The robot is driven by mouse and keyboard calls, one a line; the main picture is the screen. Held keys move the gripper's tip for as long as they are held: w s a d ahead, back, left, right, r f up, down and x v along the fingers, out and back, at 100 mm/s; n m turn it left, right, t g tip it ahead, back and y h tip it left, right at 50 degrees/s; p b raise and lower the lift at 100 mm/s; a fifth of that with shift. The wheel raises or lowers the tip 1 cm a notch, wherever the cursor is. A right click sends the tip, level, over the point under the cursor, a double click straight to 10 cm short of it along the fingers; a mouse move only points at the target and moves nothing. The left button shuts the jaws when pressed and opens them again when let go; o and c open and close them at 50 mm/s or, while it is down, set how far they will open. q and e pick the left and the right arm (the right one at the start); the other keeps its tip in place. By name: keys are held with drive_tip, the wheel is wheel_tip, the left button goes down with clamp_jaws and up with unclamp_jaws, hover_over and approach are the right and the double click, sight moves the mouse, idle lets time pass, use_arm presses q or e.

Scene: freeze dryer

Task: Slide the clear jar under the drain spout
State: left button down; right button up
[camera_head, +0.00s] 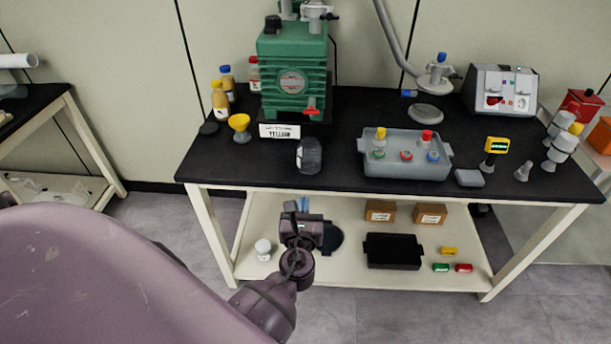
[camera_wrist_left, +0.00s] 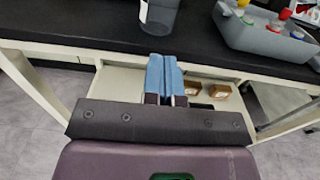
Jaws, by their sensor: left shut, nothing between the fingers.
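The clear jar (camera_head: 309,156) stands on the black bench top near its front edge, below and slightly right of the green pump (camera_head: 292,75). The red-handled drain spout (camera_head: 311,108) is on the pump's lower right front, behind the jar. The jar also shows at the top of the left wrist view (camera_wrist_left: 160,14), with a white label on its left side. My left gripper (camera_head: 303,204) is in front of the bench, nearer than the jar and apart from it. Its blue fingertips (camera_wrist_left: 164,72) are shut together with nothing between them. My right gripper is in neither view.
A grey tray (camera_head: 405,171) with small bottles is right of the jar. A lower shelf (camera_head: 345,270) holds boxes and a black tray. Bare bench top lies beside the jar.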

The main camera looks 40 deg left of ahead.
sight(308, 161)
use_arm(q)
drive_tip(key=x, duration=1.2)
drive_tip(key=shift+w+a, duration=0.1)
drive_tip(key=shift+w, duration=0.2)
drive_tip(key=shift+w+a, duration=0.2)
drive_tip(key=shift+w, duration=0.2)
drive_tip(key=shift+w+a, duration=0.1)
drive_tip(key=b+x, duration=0.1)
drive_tip(key=x, duration=0.5)
drive_tip(key=shift+w+a+f, duration=0.1)
drive_tip(key=shift+w+f, duration=0.1)
drive_tip(key=shift+w, duration=0.05)
drive_tip(key=shift+w+a+b, duration=0.2)
drive_tip(key=shift+w+b, duration=0.1)
drive_tip(key=shift+b, duration=0.05)
drive_tip(key=shift+w+a+r, duration=0.15)
drive_tip(key=shift+w, duration=0.1)
